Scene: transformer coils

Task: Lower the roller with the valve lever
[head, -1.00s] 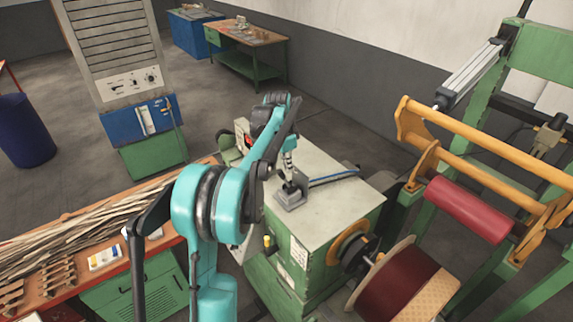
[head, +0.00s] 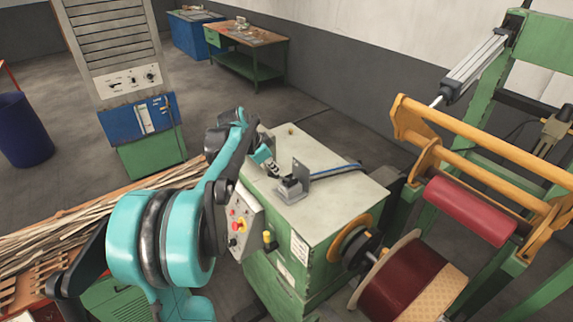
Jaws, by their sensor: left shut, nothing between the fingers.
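The valve (head: 291,190) is a small grey block on the pale top of the green machine, with a dark upright plate, apparently its lever (head: 300,173), and a blue hose behind it. My left gripper (head: 276,173) is shut and empty, just left of the lever; I cannot tell whether it touches. My teal arm comes in from the lower left. The red roller (head: 470,211) hangs in the yellow frame (head: 470,135) at the right, above and behind the dark red spool (head: 403,284). My right gripper is not in view.
The green machine (head: 330,222) carries a control box (head: 240,222) with a red button on its left side. A pneumatic cylinder (head: 474,72) joins the yellow frame from above. A bench with wooden strips (head: 75,225) is at the left. Open floor lies behind the machine.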

